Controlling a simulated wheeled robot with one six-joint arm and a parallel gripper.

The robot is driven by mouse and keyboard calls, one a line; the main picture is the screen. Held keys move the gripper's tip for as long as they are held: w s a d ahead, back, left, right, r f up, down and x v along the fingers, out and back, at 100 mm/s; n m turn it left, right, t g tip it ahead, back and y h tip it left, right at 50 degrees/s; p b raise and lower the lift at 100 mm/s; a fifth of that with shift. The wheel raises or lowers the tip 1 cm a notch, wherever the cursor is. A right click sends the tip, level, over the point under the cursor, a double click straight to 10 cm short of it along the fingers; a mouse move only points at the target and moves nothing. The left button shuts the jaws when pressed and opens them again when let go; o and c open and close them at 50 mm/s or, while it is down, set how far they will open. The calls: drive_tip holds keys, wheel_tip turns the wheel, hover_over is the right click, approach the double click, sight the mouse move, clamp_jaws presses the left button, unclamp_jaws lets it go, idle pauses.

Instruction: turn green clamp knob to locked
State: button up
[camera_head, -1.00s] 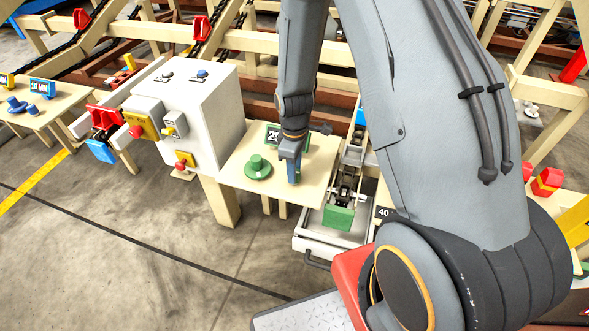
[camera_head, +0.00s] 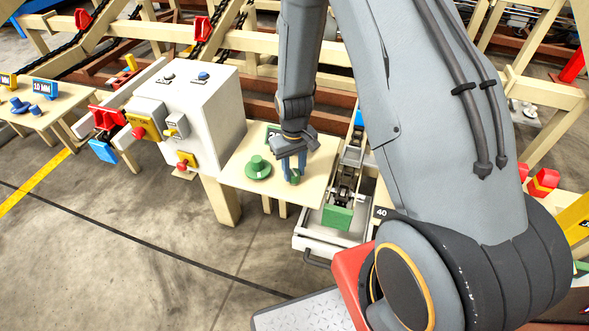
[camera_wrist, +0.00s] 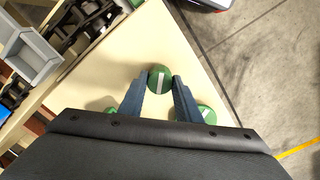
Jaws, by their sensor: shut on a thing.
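A green round knob (camera_wrist: 159,79) with a white stripe shows between my fingertips in the wrist view. My gripper (camera_wrist: 160,88) is shut on it, with one blue finger on each side. In the head view my gripper (camera_head: 293,178) points down over the pale table (camera_head: 233,173), and a bit of the green knob shows low between the fingers. I cannot read any locked mark. The stripe runs steeply, slightly tilted, in the wrist view.
A green flanged piece (camera_head: 258,168) stands left of my gripper on the table. A white control box (camera_head: 205,120) is farther left. A green block (camera_head: 337,217) sits on a rail unit to the right. A partly hidden number sign (camera_head: 272,133) stands behind.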

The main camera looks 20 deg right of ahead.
sight(294, 173)
drive_tip(key=m, duration=0.4)
drive_tip(key=shift+p, duration=0.3)
drive_tip(key=m, duration=0.4)
drive_tip(key=shift+m, duration=0.4)
drive_tip(key=o, duration=1.1)
drive_tip(key=shift+c, duration=0.2)
drive_tip(key=shift+r, duration=0.1)
drive_tip(key=shift+r+b, duration=0.35)
drive_tip(key=shift+r, duration=3.5)
drive_tip(key=s+r+n, duration=0.7)
drive_tip(key=s+r, duration=0.8)
drive_tip(key=s, duration=0.1)
drive_tip(key=shift+s+d+r, duration=0.15)
drive_tip(key=shift+r, duration=0.25)
